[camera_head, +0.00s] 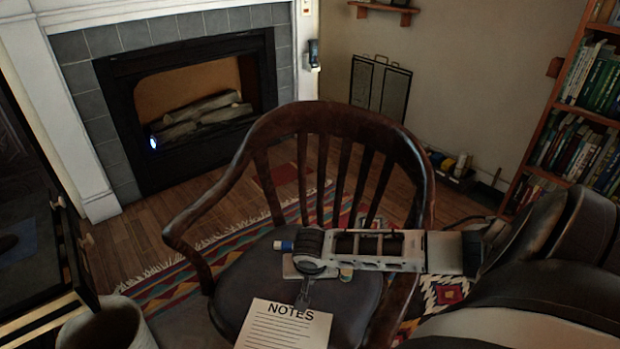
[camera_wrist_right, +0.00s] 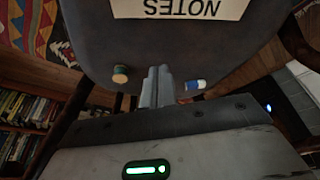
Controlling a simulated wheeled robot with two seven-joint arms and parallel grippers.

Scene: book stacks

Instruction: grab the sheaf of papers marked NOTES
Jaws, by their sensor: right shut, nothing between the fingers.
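The sheaf of papers marked NOTES (camera_head: 283,330) lies on the dark seat of a wooden armchair, at the bottom of the head view. Its lettered edge also shows upside down at the top of the right wrist view (camera_wrist_right: 182,9). My right gripper (camera_head: 303,301) comes in from the right over the seat, with its fingertips near the top edge of the sheaf in the head view. In the right wrist view its fingers (camera_wrist_right: 157,72) are pressed together and empty, with a gap between them and the paper. My left gripper is not in view.
The armchair (camera_head: 330,118) has a curved back and arms around the seat. A blue-and-white cylinder (camera_wrist_right: 195,85) and a small tan-and-green cylinder (camera_wrist_right: 120,74) flank my fingers. A bin (camera_head: 108,325) stands at lower left, a bookshelf (camera_head: 575,125) at right, and a fireplace (camera_head: 190,105) behind.

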